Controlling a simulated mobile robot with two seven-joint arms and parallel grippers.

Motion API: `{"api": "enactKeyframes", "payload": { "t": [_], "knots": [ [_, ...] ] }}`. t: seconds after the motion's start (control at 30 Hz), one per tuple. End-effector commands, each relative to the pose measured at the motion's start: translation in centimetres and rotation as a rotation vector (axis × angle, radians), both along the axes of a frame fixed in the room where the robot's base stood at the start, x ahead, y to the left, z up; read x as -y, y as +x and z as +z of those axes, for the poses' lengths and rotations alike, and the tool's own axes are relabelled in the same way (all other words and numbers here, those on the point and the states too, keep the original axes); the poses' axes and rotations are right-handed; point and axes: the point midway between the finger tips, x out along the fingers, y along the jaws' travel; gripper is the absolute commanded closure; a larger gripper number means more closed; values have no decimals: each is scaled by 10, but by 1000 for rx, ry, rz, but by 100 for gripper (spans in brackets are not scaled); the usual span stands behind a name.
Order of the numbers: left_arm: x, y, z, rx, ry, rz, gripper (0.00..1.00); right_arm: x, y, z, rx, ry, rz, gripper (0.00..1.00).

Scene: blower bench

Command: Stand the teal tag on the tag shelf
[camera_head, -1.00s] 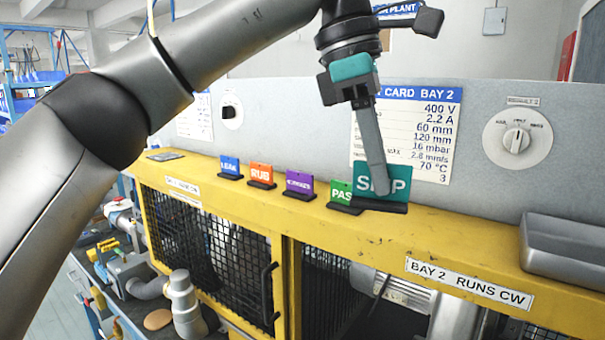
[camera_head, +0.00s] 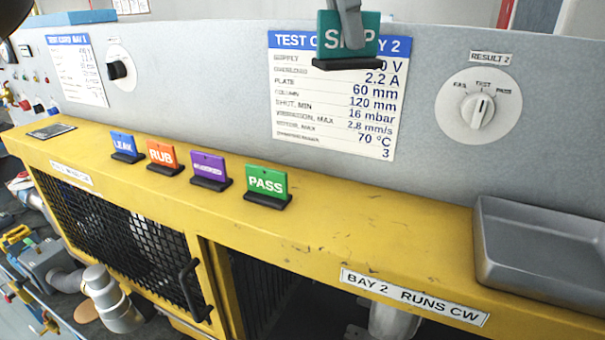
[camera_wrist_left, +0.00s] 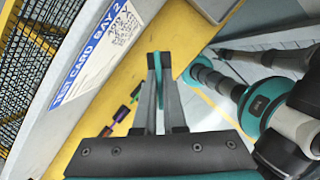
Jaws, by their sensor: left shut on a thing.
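The teal tag (camera_head: 334,36), with white lettering partly covered by a finger and a black foot, hangs upright in my left gripper (camera_head: 350,22) at the top of the head view. It appears in front of the test card, above the yellow shelf (camera_head: 370,227), and apart from it. In the left wrist view the left gripper (camera_wrist_left: 156,72) is shut on the tag (camera_wrist_left: 158,84), seen edge-on as a thin teal strip between the fingers. My right gripper does not show.
Blue (camera_head: 124,144), orange (camera_head: 161,154), purple (camera_head: 209,167) and green PASS (camera_head: 266,182) tags stand in a row on the shelf. A grey tray (camera_head: 545,255) sits at the right end. The shelf between PASS and tray is clear. A grey panel (camera_head: 215,90) rises behind.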

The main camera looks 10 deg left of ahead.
Motion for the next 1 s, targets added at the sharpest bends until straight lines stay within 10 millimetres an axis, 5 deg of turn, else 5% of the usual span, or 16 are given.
{"api": "enactKeyframes", "payload": {
  "t": [0.6, 1.0],
  "knots": [
    [-1, 0, -133, -4, 0, 0, 100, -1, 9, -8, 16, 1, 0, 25],
    [-1, 0, -179, -3, 1, 1, 100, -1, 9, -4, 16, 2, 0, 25]
  ]
}}
